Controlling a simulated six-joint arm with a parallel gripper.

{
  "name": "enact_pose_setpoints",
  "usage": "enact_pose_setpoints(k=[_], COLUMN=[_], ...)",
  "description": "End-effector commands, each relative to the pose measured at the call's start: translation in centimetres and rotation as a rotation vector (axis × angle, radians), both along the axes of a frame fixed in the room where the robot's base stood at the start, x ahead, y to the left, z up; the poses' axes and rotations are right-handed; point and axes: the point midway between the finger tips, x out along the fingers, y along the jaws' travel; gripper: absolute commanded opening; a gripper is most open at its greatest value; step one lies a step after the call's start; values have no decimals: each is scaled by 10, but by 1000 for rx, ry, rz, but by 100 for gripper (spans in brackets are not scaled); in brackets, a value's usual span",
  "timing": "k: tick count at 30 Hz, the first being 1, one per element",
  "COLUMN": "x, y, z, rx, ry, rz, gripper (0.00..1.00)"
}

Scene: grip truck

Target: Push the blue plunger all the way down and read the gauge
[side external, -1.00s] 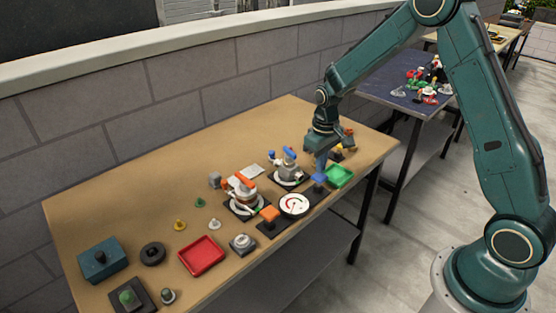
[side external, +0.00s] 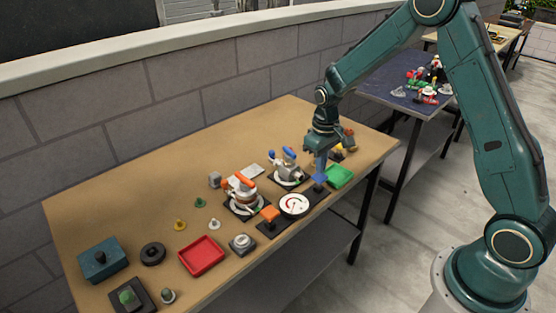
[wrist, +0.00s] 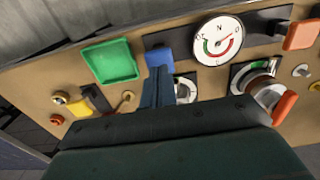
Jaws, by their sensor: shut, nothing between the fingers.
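The blue plunger (side external: 319,179) has a square blue cap and stands on a black base near the table's front edge; its cap also shows in the wrist view (wrist: 159,56). My gripper (side external: 320,170) is shut and empty, pointing down, with its fingertips at the blue cap. In the wrist view my fingers (wrist: 157,76) overlap the cap's lower edge; I cannot tell whether they touch it. The round white gauge (side external: 294,205) lies just left of the plunger. In the wrist view the gauge (wrist: 219,40) shows coloured arcs and a red needle; its exact reading is too small to tell.
A green tray (side external: 339,176) lies close to the right of the plunger. An orange-capped plunger (side external: 270,213) stands left of the gauge. Fixtures with a blue handle (side external: 288,152) and an orange handle (side external: 241,180) stand behind. A red tray (side external: 201,255) lies farther left.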

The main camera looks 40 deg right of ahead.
Motion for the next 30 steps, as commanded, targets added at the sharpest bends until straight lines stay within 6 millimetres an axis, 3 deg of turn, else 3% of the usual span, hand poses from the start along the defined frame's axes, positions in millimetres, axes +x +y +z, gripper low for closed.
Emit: enact_pose_setpoints(k=[14, 30], x=[0, 0], y=[0, 0], z=[-1, -15], rx=[0, 0], ry=[0, 1], rz=[0, 0], gripper=[0, 0])
